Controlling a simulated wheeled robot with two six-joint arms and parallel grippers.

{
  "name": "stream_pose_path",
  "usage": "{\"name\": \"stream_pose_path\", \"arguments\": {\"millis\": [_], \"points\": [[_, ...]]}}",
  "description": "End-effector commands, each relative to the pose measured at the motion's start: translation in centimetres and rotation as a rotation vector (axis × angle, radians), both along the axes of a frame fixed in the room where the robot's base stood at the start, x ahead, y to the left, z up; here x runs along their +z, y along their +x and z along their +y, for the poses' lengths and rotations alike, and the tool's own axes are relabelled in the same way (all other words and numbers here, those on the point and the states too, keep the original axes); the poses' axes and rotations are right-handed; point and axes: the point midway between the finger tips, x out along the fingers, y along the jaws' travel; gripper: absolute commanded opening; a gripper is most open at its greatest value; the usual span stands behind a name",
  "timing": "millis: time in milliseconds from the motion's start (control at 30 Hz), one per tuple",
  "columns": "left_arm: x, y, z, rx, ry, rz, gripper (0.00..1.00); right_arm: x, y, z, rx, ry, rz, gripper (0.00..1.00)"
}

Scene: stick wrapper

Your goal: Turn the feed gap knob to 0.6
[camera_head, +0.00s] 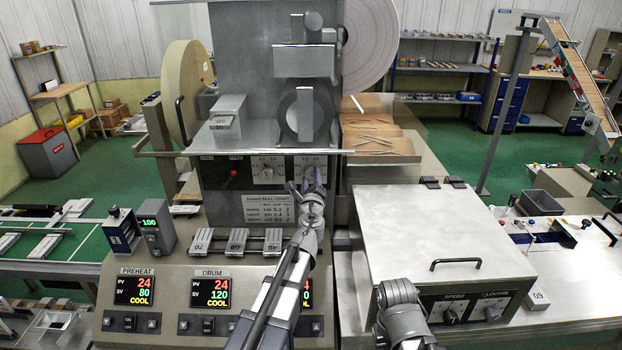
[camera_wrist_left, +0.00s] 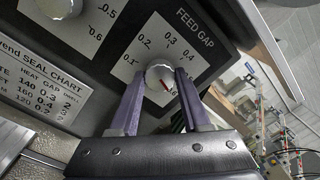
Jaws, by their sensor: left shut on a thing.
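The feed gap knob (camera_wrist_left: 160,76) is a small round silver knob on a white dial plate (camera_wrist_left: 150,38) in the left wrist view. Its red pointer mark is at the lower right, toward a partly hidden label ending in 6. Labels 0.1 to 0.4 show; 0.5 is hidden behind a finger. My left gripper (camera_wrist_left: 158,88) is shut on the knob, one purple finger at each side. In the head view my left gripper (camera_head: 308,184) is at the right-hand dial of the machine's front panel and covers the knob.
Another knob (camera_wrist_left: 60,6) sits beside it, and a seal chart (camera_head: 268,208) is below the panel. A metal shelf edge (camera_head: 240,153) runs just above the dials. A flat metal cover (camera_head: 440,220) is at the right. Heater displays (camera_head: 211,292) are below.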

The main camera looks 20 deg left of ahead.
Motion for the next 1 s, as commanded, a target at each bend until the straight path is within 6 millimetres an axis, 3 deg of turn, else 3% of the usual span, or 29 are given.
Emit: {"name": "stream_pose_path", "arguments": {"millis": [800,833,1000], "points": [[-0.11,-0.16,-0.1,-0.002,0.097,0.029,0.0,-0.05,0.0,0.0,0.0,0.0,0.0,0.0],[-0.11,-0.16,-0.1,-0.002,0.097,0.029,0.49,-0.06,0.0,0.0,0.0,0.0,0.0,0.0],[-0.09,-0.12,-0.06,-0.002,0.097,0.029,0.68,-0.04,0.0,0.0,0.0,0.0,0.0,0.0]]}}
